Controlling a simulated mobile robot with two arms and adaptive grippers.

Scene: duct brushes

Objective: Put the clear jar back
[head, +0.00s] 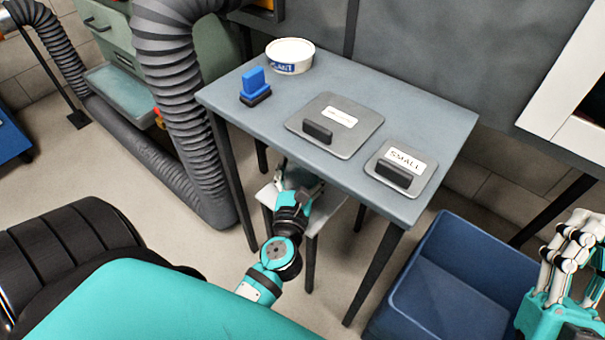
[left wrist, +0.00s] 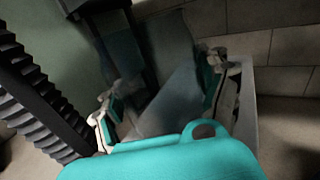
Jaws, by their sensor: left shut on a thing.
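My left gripper (head: 299,182) is low under the front edge of the grey table, just above a small pale stool (head: 330,215). In the left wrist view its two fingers (left wrist: 163,98) are apart, on either side of a see-through grey shape (left wrist: 172,105) that looks like the clear jar. The jar's outline is faint and dark there, and I cannot make it out in the head view. I cannot tell whether it touches the stool. My right gripper (head: 578,240) is at the right edge, away from the table, and its finger opening is unclear.
The grey table (head: 235,105) holds a white tub (head: 290,56), a blue brush-like block (head: 254,85), a large plate (head: 350,115) and a plate marked SMALL (head: 403,168), both with dark handles. A blue bin (head: 450,285) stands right. A ribbed duct (head: 180,90) is left.

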